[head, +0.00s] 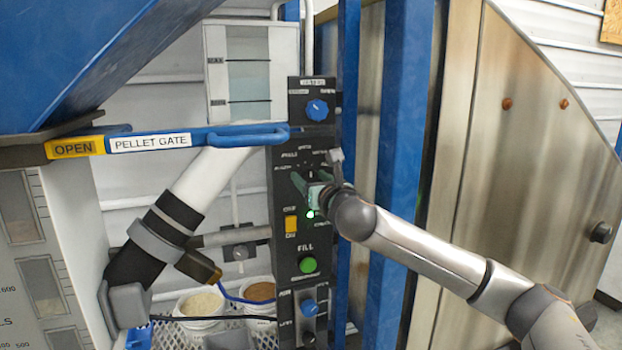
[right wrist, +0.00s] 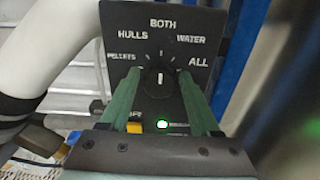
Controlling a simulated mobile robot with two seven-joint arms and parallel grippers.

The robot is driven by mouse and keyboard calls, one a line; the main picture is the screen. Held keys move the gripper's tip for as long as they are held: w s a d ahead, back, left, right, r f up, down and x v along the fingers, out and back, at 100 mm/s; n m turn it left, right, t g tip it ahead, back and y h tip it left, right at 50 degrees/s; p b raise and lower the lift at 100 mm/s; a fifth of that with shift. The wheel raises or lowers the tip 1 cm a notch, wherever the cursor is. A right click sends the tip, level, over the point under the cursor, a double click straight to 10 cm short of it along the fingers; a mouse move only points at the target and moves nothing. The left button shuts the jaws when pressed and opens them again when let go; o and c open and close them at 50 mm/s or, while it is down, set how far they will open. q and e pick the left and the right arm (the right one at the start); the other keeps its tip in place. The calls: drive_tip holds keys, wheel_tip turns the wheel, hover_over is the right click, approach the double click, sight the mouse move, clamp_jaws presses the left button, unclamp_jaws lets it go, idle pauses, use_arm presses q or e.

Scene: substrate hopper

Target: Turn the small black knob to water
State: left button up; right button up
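The small black knob (right wrist: 160,80) sits on a black selector panel (right wrist: 200,22) in the right wrist view. Its white pointer line stands about vertical, toward BOTH. The printed labels run PELLETS, HULLS, BOTH, WATER, ALL from left to right, with WATER at the upper right of the knob. My right gripper (right wrist: 160,88) is open, its two green fingers on either side of the knob with a visible gap to each. In the head view my right gripper (head: 306,187) is at the panel and hides the knob. My left gripper is not in view.
A blue knob (head: 317,110) is above, with a green FILL button (head: 307,265) and yellow switch (head: 291,224) below. The blue pellet gate handle (head: 245,135) crosses left of the panel. A blue post (head: 400,150) stands right, behind my arm.

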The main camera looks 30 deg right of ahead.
clamp_jaws()
drive_tip(key=shift+r, duration=0.1)
idle(0.4)
drive_tip(key=m+p, duration=0.2)
drive_tip(key=m, duration=0.1)
drive_tip(key=shift+m+p, duration=0.8)
drive_tip(key=shift+m, duration=1.5)
drive_tip(key=shift+o, duration=1.5)
unclamp_jaws()
